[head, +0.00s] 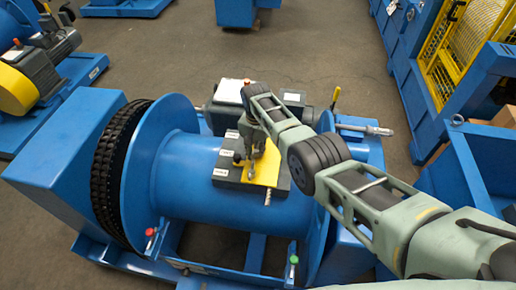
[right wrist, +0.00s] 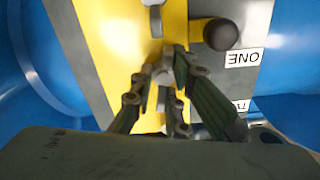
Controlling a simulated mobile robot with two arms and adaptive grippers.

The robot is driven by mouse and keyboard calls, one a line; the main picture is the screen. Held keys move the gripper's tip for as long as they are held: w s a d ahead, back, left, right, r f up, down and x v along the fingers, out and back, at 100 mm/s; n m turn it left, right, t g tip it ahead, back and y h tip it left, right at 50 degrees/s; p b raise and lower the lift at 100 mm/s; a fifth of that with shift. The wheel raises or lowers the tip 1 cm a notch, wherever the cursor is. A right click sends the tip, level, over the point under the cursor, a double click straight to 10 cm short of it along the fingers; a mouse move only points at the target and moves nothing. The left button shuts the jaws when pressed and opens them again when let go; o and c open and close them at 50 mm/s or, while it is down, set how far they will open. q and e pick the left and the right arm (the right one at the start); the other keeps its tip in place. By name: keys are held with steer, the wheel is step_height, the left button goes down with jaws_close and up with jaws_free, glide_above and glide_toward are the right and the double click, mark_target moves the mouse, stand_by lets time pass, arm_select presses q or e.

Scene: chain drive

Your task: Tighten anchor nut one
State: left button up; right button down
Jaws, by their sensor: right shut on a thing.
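A yellow and grey plate (head: 264,172) lies on top of the blue drum (head: 190,160). My right gripper (head: 252,175) reaches down over its yellow part. In the right wrist view the fingers (right wrist: 165,90) are shut on a small grey metal part (right wrist: 163,76), which I take as anchor nut one. The fingers hide most of it. A second label (right wrist: 240,104) is partly cut off by the gripper. My left gripper is not in view.
A black knob (right wrist: 221,34) stands up from the grey part, close to the fingers. A metal pin (head: 267,197) juts from the plate's front edge. A black chain (head: 112,170) wraps the drum's left flange. A yellow-handled lever (head: 336,95) stands behind on the right.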

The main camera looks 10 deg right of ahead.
steer(key=m, duration=0.3)
steer(key=shift+w+a+r+m, duration=0.15)
steer(key=shift+a+r+m, duration=0.15)
steer(key=shift+a, duration=0.1)
steer(key=m, duration=0.4)
steer(key=shift+w+r+m+b, duration=0.1)
steer(key=shift+w+m+b, duration=0.1)
steer(key=shift+m+b, duration=0.15)
steer(key=m, duration=0.4)
steer(key=shift+b, duration=0.35)
steer(key=shift+d+m, duration=0.15)
steer(key=shift+m, duration=1.2)
steer(key=shift+d, duration=0.1)
steer(key=c, duration=1.9)
jaws_free()
steer(key=shift+o, duration=0.2)
steer(key=shift+s+f, duration=0.15)
steer(key=shift+f, duration=0.1)
